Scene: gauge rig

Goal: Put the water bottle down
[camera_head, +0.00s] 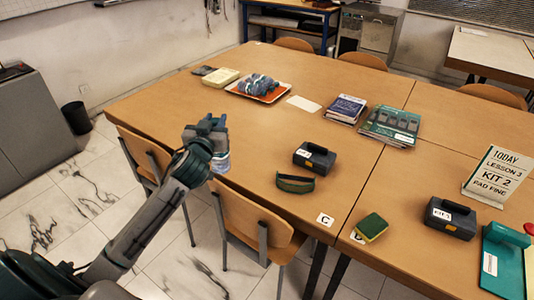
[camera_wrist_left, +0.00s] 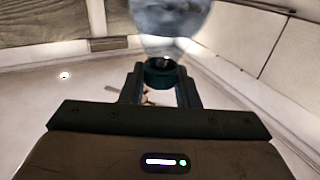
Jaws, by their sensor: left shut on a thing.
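My left gripper (camera_head: 212,124) is shut on the water bottle (camera_head: 221,160), a clear, bluish bottle that hangs below the fingers. In the head view it appears in front of the table's near left edge, above a chair; whether it is over the tabletop I cannot tell. In the left wrist view the fingers (camera_wrist_left: 161,85) close around a dark green cap or neck, and the blurred, pale bottle body (camera_wrist_left: 172,16) lies beyond it. The wooden table (camera_head: 190,92) has bare surface close to the bottle. My right gripper is not in view.
An orange-rimmed tray (camera_head: 234,91) with bluish items stands at the back left. Books (camera_head: 390,125), a black case (camera_head: 314,158), a green strap-like item (camera_head: 295,183) and a sponge (camera_head: 371,227) lie to the right. A chair (camera_head: 255,222) stands at the near edge. The left tabletop is mostly clear.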

